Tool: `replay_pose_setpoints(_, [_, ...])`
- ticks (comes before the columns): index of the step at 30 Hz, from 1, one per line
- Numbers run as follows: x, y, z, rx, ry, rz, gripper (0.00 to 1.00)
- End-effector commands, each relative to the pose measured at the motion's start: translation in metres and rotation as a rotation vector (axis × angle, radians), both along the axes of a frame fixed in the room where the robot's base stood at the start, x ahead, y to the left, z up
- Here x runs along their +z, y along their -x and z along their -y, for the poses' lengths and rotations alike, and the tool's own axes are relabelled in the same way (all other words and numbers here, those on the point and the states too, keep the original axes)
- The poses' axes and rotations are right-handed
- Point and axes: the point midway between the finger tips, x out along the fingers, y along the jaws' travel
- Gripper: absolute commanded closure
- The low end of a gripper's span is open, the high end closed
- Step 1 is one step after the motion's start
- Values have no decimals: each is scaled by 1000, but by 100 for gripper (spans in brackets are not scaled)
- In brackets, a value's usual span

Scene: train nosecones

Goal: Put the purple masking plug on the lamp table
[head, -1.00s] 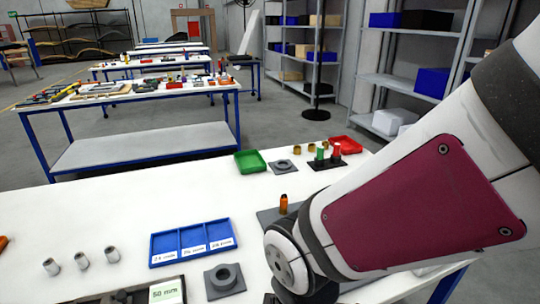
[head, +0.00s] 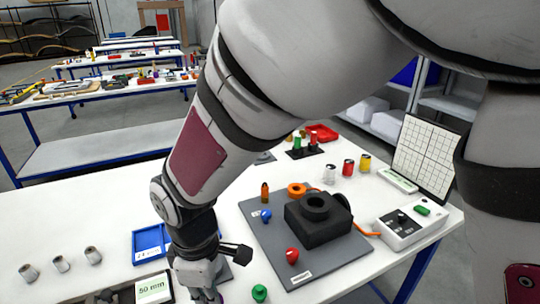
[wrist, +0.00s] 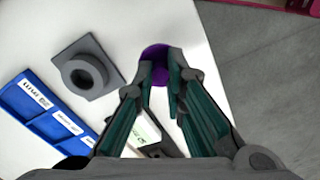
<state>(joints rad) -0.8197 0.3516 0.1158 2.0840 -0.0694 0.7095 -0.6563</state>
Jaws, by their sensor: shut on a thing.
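The purple masking plug (wrist: 155,52) is a rounded purple piece between my fingertips in the wrist view. My gripper (wrist: 163,78) is shut on it, and the fingers hide part of it. In the head view my gripper (head: 207,291) points down at the bottom edge of the picture, over the near white table (head: 120,215). Only a sliver of purple shows there. I cannot tell whether the plug touches the table. No lamp is clearly visible, so I cannot tell which table is the lamp table.
A blue labelled tray (head: 148,240) and a grey ring block (wrist: 84,73) are close by. A grey mat (head: 345,262) carries a black ring fixture (head: 318,220). A control box (head: 410,228) stands at right. Three grey cylinders (head: 61,263) stand at left. Other tables (head: 95,148) are behind.

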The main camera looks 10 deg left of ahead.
Motion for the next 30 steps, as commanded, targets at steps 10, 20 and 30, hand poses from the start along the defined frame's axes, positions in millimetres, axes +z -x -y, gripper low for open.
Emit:
replay_pose_setpoints(10, [-32,-1,-2,1,3,-3,100])
replay_pose_setpoints(20, [-36,-2,-2,0,-1,0,100])
replay_pose_setpoints(30, [-39,-1,-2,0,0,-1,68])
